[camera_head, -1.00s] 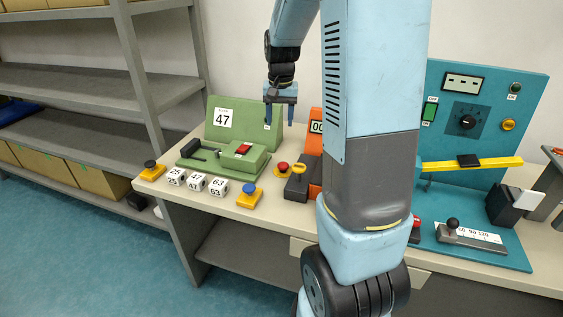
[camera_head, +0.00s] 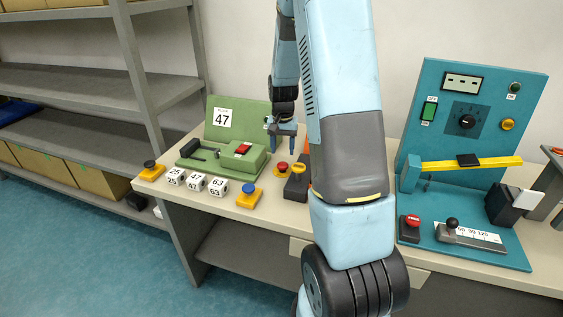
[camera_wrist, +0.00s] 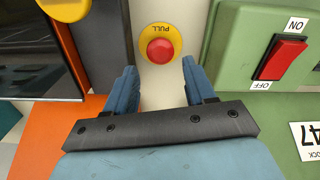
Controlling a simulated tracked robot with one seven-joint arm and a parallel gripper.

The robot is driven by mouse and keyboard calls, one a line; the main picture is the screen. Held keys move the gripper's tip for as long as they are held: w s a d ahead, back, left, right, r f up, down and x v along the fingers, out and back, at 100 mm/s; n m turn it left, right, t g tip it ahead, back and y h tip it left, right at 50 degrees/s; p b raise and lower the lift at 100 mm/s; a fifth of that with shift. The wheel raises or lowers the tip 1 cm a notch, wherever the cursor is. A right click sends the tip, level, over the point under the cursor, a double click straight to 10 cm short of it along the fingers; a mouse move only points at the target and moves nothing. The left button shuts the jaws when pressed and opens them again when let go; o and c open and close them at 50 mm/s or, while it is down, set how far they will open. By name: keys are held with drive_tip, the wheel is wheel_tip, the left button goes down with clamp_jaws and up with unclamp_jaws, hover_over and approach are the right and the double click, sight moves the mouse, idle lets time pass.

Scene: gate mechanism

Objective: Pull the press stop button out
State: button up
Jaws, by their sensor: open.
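A red mushroom button (camera_wrist: 160,50) on a round yellow collar marked PULL shows in the wrist view. In the head view this red button (camera_head: 282,167) sits on the bench just right of the green machine. My gripper (camera_head: 282,146) hangs pointing down above the button, apart from it. In the wrist view the two blue fingers of my gripper (camera_wrist: 160,80) are spread with an empty gap. The button lies between their lines, just beyond the tips. Nothing hides the button in the wrist view.
The green machine (camera_head: 238,110) with a red ON/OFF switch (camera_wrist: 281,58) stands close on one side. Another red button (camera_head: 411,221) is on the teal panel's base. Number cubes (camera_head: 196,183) lie left.

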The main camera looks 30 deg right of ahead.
sight(282, 164)
drive_tip(key=shift+f, duration=3)
drive_tip(key=shift+c, duration=0.2)
clamp_jaws()
